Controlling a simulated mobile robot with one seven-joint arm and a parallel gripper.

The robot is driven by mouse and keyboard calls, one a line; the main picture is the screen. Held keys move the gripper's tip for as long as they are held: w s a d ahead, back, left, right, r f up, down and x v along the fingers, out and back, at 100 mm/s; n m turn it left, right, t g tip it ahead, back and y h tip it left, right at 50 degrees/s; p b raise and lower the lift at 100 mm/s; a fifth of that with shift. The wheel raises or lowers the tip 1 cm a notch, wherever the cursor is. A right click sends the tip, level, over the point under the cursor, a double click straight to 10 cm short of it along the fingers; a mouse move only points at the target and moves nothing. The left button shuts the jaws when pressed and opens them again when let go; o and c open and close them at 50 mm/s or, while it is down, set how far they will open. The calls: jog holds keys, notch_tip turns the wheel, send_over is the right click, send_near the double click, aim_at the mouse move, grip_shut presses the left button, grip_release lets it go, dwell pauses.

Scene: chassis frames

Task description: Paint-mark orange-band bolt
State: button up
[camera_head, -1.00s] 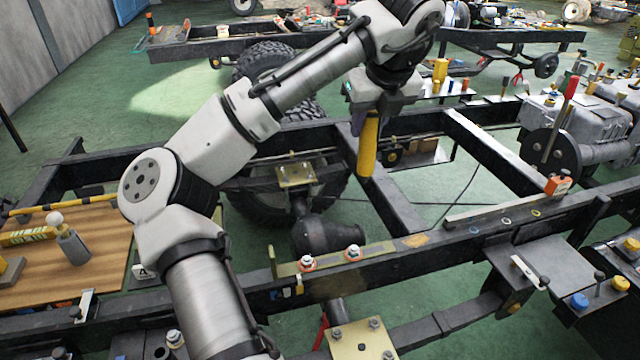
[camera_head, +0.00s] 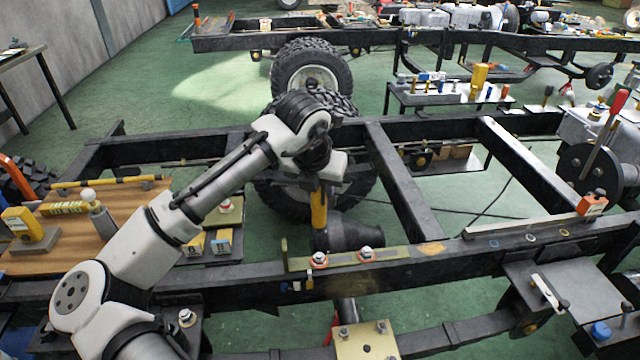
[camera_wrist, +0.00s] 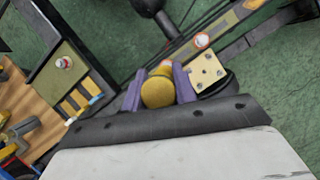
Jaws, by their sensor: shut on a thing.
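My gripper (camera_head: 322,180) is shut on a yellow paint marker (camera_head: 319,210), which hangs nearly upright, its lower end just above the left bolt in the head view. In the wrist view, the marker's rounded yellow end (camera_wrist: 158,93) sits between my purple jaws. Two bolts with pale heads, a left bolt (camera_head: 319,258) and a right bolt (camera_head: 366,254), stand on a long olive bracket (camera_head: 342,261) along the near chassis rail. Both have reddish-orange rings at the base; I cannot tell which is the task's bolt. One ringed bolt also shows in the wrist view (camera_wrist: 201,40).
A dark rounded axle housing (camera_head: 345,232) lies behind the bracket, with a tyre (camera_head: 275,192) beyond. A wooden board (camera_head: 120,215) with tools is at the left. A pale plate with bolts (camera_head: 372,345) sits in front of the rail. A black crossbeam (camera_head: 400,185) stands right of my gripper.

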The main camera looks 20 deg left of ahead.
aim_at(319, 209)
notch_tip(319, 209, down, 6)
jog(key=b, duration=0.4)
jog(key=shift+f+b, duration=0.4)
jog(key=shift+f, duration=0.75)
dwell(1.7)
jog(key=shift+r, duration=0.2)
jog(key=shift+r+p, duration=0.75)
jog(key=shift+r, duration=0.1)
